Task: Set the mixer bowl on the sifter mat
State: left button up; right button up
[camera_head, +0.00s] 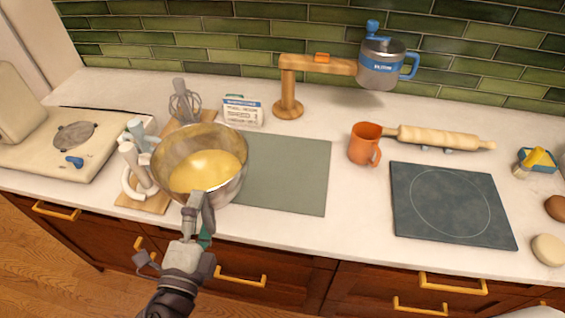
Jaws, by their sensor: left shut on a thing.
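The mixer bowl (226,187) is a wide metal bowl with a golden inside. My left gripper (199,207) is shut on its near rim. The bowl is in front of the left edge of a plain grey-green mat (285,175); whether it touches anything below cannot be told. A dark slate mat (452,204) with a thin circle lies farther right, bare. A steel and blue sifter-like cup (382,66) is at the end of a wooden arm at the back. Which mat is the sifter mat cannot be told. My right gripper is not in view.
A wooden stand (288,98), a small printed box (242,111) and a whisk (184,104) are behind the bowl. White attachments (134,168) stand to its left. An orange mug (363,145) and rolling pin (445,139) are right of the grey-green mat, which is mostly clear.

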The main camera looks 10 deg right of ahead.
pick_arm(q)
jog(key=w+d+r+m+g+h, duration=0.1)
jog(key=d+r+m+g+h, duration=0.2)
jog(key=d, duration=0.9)
notch_tip(320, 180, up, 2)
jog(key=m+h, duration=0.2)
jog(key=h, duration=0.2)
jog(key=shift+d+p, duration=0.3)
jog(key=shift+d, duration=0.1)
jog(key=w+f, duration=0.2)
jog(key=w, duration=0.1)
jog(key=w+a+f, duration=0.1)
jog(key=w+f, duration=0.1)
jog(key=w, duration=0.1)
jog(key=w+a+f, duration=0.1)
jog(key=w+f, duration=0.1)
jog(key=w, duration=0.2)
jog(key=shift+w+f, duration=0.1)
jog(key=f, duration=0.2)
jog(key=w+f+b, duration=0.1)
jog(key=f, duration=0.1)
jog(key=shift+a+f, duration=0.1)
jog(key=shift+f, duration=0.25)
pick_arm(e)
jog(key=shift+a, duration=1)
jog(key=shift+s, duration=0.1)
